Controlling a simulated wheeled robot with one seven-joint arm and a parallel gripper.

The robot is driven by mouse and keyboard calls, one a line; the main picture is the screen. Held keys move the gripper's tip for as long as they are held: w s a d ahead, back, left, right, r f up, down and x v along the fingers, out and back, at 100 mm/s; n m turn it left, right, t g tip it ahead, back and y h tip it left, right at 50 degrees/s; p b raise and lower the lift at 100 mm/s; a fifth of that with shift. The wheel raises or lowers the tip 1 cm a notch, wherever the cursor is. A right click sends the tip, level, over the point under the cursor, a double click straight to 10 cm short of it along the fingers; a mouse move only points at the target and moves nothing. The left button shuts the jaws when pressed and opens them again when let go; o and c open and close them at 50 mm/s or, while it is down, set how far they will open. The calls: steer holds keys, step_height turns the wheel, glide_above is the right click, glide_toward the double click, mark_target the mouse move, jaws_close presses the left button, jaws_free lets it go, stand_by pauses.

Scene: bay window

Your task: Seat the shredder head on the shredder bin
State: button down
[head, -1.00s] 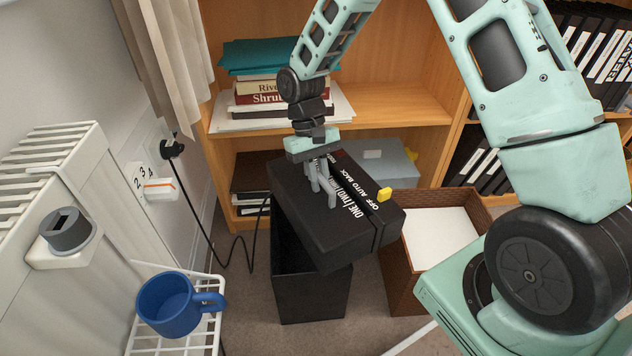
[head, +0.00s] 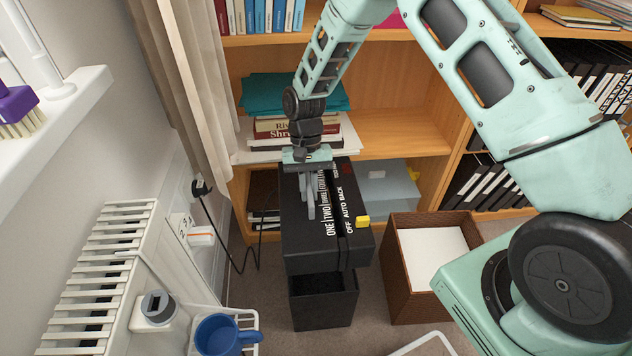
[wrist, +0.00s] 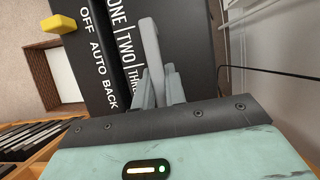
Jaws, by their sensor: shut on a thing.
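The shredder head (head: 308,243) is a black box with white lettering, a slot and a yellow switch (head: 362,221). It is held above the black shredder bin (head: 323,308), whose open top and inner wall show below it. The head looks roughly level, with its far part hiding the bin's back rim. My gripper (head: 311,212) is shut on the handle on the head's top. In the wrist view the grey fingers (wrist: 155,85) grip a grey handle, with the lettering beside them. Whether the head touches the bin rim cannot be told.
A brown wicker basket (head: 398,285) with white paper stands close right of the bin. A radiator (head: 100,270), a blue mug (head: 220,336) on a wire rack and a black cord (head: 232,262) are at left. A bookcase (head: 400,130) stands behind.

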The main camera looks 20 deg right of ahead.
steer(key=shift+w+a+r, duration=0.15)
steer(key=shift+a+r, duration=0.1)
steer(key=shift+r, duration=0.1)
steer(key=shift+r+p, duration=0.1)
steer(key=shift+p, duration=0.45)
